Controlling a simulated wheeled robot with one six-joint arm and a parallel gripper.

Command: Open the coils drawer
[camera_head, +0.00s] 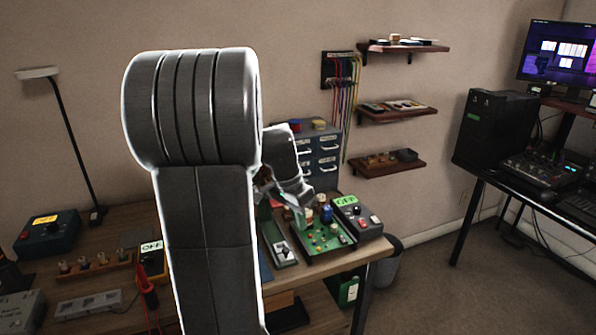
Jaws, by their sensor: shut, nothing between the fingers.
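A grey-blue drawer cabinet (318,163) stands at the back of the workbench, with small labelled drawers and light handles. The labels are too small to read, so I cannot tell which drawer is the coils one. No visible drawer looks clearly pulled out. My arm hides the cabinet's left part. My gripper (302,214) is shut and empty, pointing down in front of the cabinet, over or near a green circuit board. I cannot tell whether it touches the board.
The circuit board (325,238) and a meter reading OFF (356,216) crowd the bench (371,252) at its right end. A second meter (152,260), a blue box (48,236) and a lamp (62,130) stand left. Wall shelves (388,165) hang right of the cabinet.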

